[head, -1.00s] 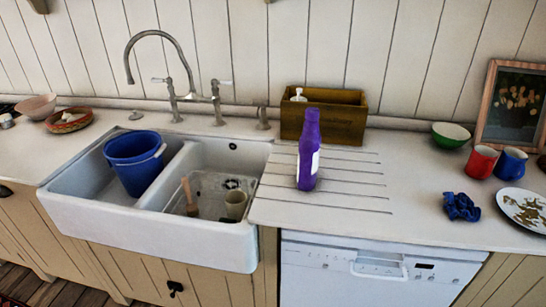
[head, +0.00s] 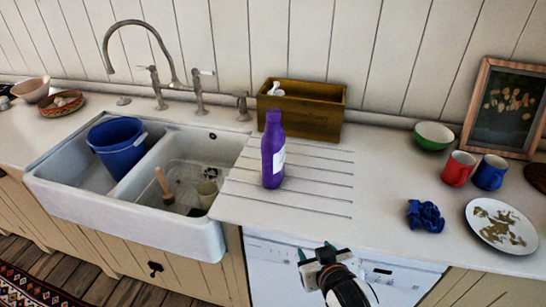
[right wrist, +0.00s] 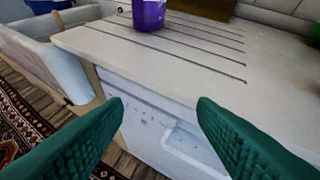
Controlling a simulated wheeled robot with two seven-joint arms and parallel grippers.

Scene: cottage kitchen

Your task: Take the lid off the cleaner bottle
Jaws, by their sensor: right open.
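The purple cleaner bottle (head: 272,150) stands upright on the grooved draining area of the counter, right of the sink. It has a white label and a purple top. Its lower part also shows at the top of the right wrist view (right wrist: 149,14). My right gripper (head: 318,256) is in front of the counter edge by the white dishwasher, below and to the right of the bottle and apart from it. Its green fingers are spread, with nothing between them in the right wrist view (right wrist: 160,103). My left gripper is not in view.
A wooden box (head: 303,112) stands behind the bottle. A blue cloth (head: 425,216), a plate (head: 480,240), mugs and a green bowl (head: 434,136) are to the right. The counter beside the bottle is clear.

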